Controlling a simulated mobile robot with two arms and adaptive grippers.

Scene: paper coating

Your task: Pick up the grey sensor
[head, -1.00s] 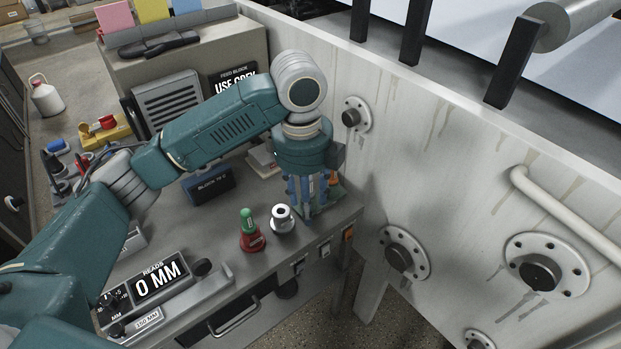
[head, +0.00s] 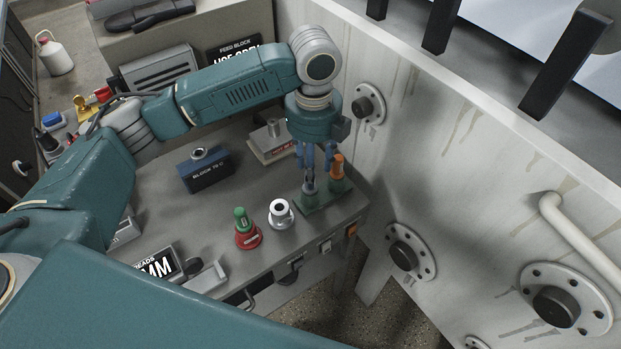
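A slim grey sensor (head: 309,184) stands upright at the left of a green holder (head: 325,200) at the table's right edge. An orange-topped piece (head: 337,168) stands beside it in the same holder. My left gripper (head: 314,168) points straight down above the holder. Its blue fingers are apart, with the tips at about the height of the sensor's top. The fingers partly hide the sensor's upper end, so I cannot tell whether they touch it. A teal link of my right arm crosses the bottom; its gripper is out of view.
A white ring-topped piece (head: 281,213) and a red cone with green top (head: 244,228) stand left of the holder. A blue block (head: 206,174) and a pale box (head: 271,143) lie behind. A stained wall (head: 440,150) with flanges rises at right.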

